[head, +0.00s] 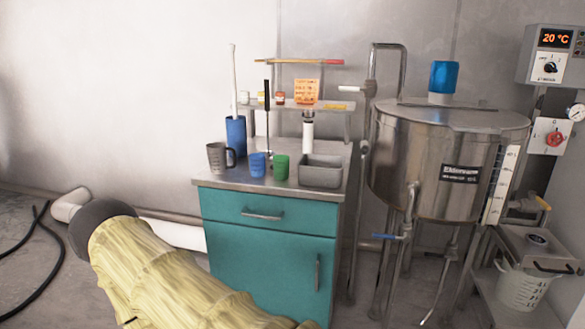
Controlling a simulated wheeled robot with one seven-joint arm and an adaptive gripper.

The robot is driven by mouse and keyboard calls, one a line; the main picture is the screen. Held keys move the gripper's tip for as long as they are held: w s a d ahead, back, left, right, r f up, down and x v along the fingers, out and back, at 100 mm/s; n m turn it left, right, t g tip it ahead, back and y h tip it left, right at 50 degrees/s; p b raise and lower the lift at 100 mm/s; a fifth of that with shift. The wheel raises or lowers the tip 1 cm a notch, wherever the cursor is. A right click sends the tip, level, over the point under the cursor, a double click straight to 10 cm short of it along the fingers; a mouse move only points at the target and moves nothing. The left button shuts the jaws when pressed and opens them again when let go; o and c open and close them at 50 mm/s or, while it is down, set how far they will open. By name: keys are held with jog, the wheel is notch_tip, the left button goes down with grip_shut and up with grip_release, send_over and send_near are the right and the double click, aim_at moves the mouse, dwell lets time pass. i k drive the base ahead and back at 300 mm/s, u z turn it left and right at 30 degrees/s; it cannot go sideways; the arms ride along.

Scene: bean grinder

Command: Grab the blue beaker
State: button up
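A small blue beaker (258,164) stands upright on the grey top of the teal cabinet (270,232). It is between a grey metal jug (218,157) on its left and a green beaker (281,168) close on its right. A thin dark-handled rod rises just behind it. My arm, in a yellow sleeve with a dark rounded part, lies at the lower left, in front of and apart from the cabinet. No gripper fingers show, so my gripper is not in view.
A tall blue container (235,137) stands behind the jug. A grey tray (321,171) sits right of the green beaker. A small shelf (318,104) with small items is above the back.

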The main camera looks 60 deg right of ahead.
aim_at(257, 160)
jog(key=z, duration=1.2)
jog(key=i, duration=0.1)
jog(key=z, duration=0.05)
